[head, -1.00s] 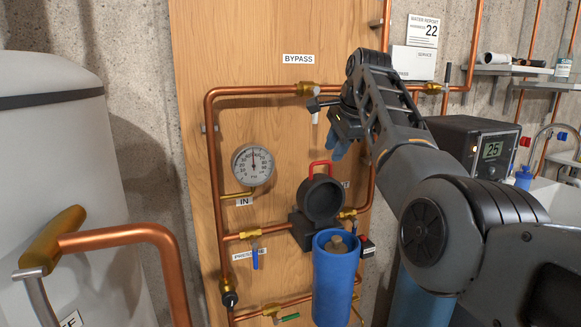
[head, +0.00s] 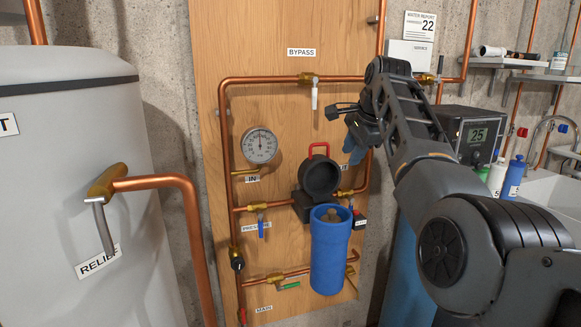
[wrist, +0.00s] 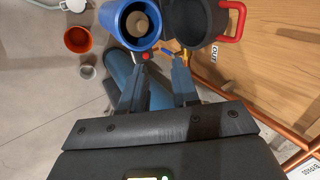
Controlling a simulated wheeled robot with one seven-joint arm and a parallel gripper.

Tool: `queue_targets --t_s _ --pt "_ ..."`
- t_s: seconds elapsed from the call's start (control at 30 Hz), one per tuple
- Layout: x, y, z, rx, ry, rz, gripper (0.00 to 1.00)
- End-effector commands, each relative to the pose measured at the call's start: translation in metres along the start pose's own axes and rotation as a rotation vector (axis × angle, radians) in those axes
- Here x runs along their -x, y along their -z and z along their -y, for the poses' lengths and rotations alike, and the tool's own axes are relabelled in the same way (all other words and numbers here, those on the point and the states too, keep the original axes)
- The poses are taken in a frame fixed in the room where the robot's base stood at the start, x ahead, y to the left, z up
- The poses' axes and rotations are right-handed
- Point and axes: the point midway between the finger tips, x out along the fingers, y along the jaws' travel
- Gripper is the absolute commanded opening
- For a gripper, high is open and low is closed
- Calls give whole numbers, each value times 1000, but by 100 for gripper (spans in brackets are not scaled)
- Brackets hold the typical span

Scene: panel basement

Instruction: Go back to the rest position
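My gripper (head: 354,155) hangs at the end of my raised arm, in front of the right edge of the wooden panel (head: 280,30). In the wrist view its two dark fingers (wrist: 158,62) are spread apart with nothing held between them. The gripper is right of the white handle of the bypass valve (head: 314,97) and apart from it. It is above and right of the black filter housing (head: 321,177) with the red handle. The blue filter cup (head: 330,250) stands lower, and its open top also shows in the wrist view (wrist: 112,18).
A grey tank (head: 70,190) with a copper relief pipe (head: 180,190) is at left. Copper pipes (head: 226,150) and a gauge (head: 260,146) are on the panel. A display box (head: 478,133), bottles and a sink are at right. A red-brown pot (wrist: 78,39) is on the floor.

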Motion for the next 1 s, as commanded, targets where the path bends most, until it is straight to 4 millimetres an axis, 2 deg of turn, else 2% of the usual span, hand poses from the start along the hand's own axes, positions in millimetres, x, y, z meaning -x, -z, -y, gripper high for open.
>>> queue_targets --t_s 0.27,0.47,0.57,0.7,0.8,1.0 --pt "-38 8 -31 38 20 -32 30" --pt "-77 15 -69 86 41 -68 30" --pt "-103 18 -100 124 54 -94 30" --pt "-141 22 -157 197 78 -143 30" --pt "-163 23 -199 253 96 -178 30" --pt "-190 18 -286 372 128 -246 30"
